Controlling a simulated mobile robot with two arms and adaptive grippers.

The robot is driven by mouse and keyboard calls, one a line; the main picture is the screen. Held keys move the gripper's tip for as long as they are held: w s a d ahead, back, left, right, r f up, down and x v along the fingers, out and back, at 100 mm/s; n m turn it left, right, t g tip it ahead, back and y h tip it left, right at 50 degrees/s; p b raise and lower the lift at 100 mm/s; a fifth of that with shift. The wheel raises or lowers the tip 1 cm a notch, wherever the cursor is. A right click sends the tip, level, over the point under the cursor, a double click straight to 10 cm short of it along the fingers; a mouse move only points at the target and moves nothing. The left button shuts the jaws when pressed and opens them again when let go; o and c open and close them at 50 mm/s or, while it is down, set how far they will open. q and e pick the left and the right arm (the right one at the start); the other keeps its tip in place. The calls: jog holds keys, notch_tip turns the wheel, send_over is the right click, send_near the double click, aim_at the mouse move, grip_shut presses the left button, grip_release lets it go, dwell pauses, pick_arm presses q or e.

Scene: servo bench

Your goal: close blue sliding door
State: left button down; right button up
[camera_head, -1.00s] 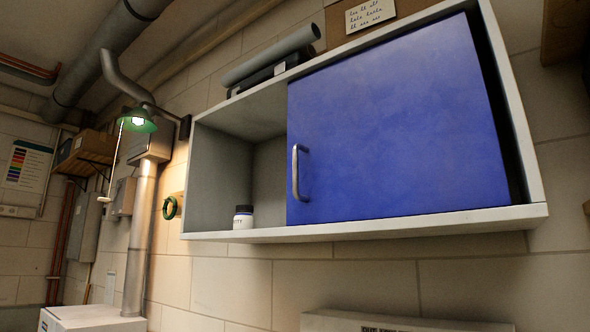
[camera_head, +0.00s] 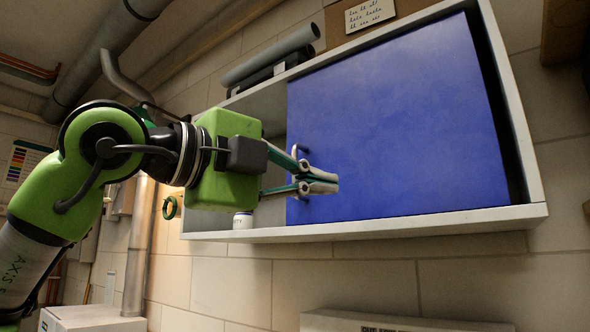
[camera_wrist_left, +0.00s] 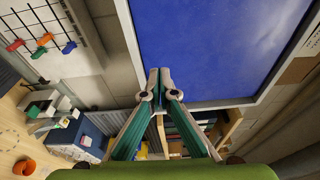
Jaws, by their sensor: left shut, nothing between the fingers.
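The blue sliding door (camera_head: 400,120) covers the right part of a white wall cabinet (camera_head: 400,228). The cabinet's left part is open. The door's grey handle (camera_head: 304,150) is at its left edge, mostly hidden behind my left gripper. My left gripper (camera_head: 336,183) is shut and empty, in front of the door's lower left and overlapping the handle in the head view. I cannot tell whether it touches the handle. In the left wrist view the shut fingers (camera_wrist_left: 160,72) point at the lower edge of the blue door (camera_wrist_left: 215,45). My right gripper is not in view.
A small white jar (camera_head: 242,220) stands in the open left part of the cabinet, partly hidden by my arm. A grey tube (camera_head: 270,54) and a dark case lie on top.

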pick_arm(q)
jog(key=s+a+r+n+t+y, duration=0.1)
jog(key=a+r+n+t+y, duration=0.25)
jog(key=a+r, duration=0.2)
jog(key=w+d+p, duration=0.2)
jog(key=w+p, duration=0.5)
jog(key=w, duration=0.4)
jog(key=shift+f, duration=0.35)
jog(key=shift+w+d, duration=0.1)
